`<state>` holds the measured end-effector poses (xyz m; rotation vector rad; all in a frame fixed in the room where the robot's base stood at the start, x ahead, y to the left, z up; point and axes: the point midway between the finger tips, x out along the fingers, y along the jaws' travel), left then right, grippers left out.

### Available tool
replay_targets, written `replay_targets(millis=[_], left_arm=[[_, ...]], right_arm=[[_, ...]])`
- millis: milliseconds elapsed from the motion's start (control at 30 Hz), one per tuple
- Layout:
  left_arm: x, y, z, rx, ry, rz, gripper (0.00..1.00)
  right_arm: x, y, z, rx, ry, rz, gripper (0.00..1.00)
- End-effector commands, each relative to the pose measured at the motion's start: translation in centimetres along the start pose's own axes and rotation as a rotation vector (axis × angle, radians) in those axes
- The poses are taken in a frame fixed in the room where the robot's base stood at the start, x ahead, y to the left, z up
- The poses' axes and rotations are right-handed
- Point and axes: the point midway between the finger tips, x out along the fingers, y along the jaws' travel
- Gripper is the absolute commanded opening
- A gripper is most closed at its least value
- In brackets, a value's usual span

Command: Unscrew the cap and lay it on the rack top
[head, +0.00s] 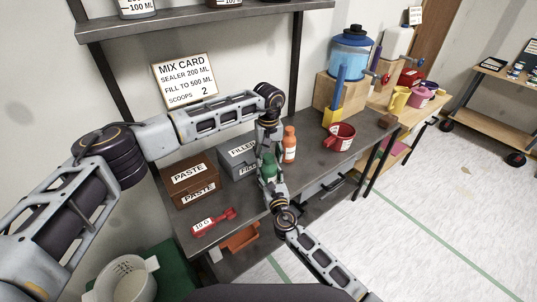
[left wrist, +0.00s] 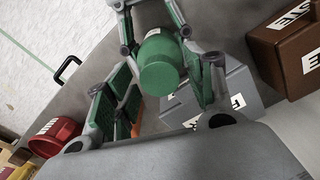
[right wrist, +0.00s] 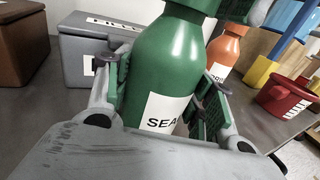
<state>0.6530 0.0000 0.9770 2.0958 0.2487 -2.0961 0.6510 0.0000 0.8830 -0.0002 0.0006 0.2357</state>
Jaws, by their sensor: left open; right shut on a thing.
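A green bottle (head: 268,168) with a white label starting "SEA" stands upright over the dark bench top. It fills the middle of the right wrist view (right wrist: 168,70). My right gripper (right wrist: 160,95) is shut on its body, a finger on each side. The green cap (left wrist: 164,66) is on the bottle. My left gripper (left wrist: 155,90) is open above the bottle, its fingers on either side of the cap with gaps visible. In the head view the left gripper (head: 268,142) partly hides the cap. I cannot tell which surface is the rack top.
An orange bottle (head: 289,144) stands close beside the green bottle. A grey FILLER box (head: 236,164) and a brown PASTE box (head: 190,177) are to the left. A wall shelf (head: 200,20) is above.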

Motion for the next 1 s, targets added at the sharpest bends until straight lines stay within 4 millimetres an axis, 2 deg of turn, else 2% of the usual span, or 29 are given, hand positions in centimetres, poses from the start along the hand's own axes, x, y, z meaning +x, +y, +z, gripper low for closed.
replay_targets(millis=[67, 433, 667, 1000], left_arm=[[-0.01, 0.0, 0.01, 0.0, 0.0, 0.0, 0.53], [-0.03, -0.01, 0.01, 0.0, 0.0, 0.0, 0.06], [-0.04, -0.02, 0.01, -0.038, 0.0, 0.0, 0.05], [-0.06, -0.03, 0.01, -0.285, 0.0, 0.0, 0.05]], right_arm=[[-0.01, -0.02, -0.03, 0.0, 0.0, 0.0, 0.0], [-0.01, -0.02, -0.03, 0.0, 0.0, 0.0, 0.0], [0.0, -0.03, -0.03, 0.0, 0.0, -0.001, 0.0], [0.0, -0.04, -0.03, 0.0, 0.001, -0.001, 0.0]])
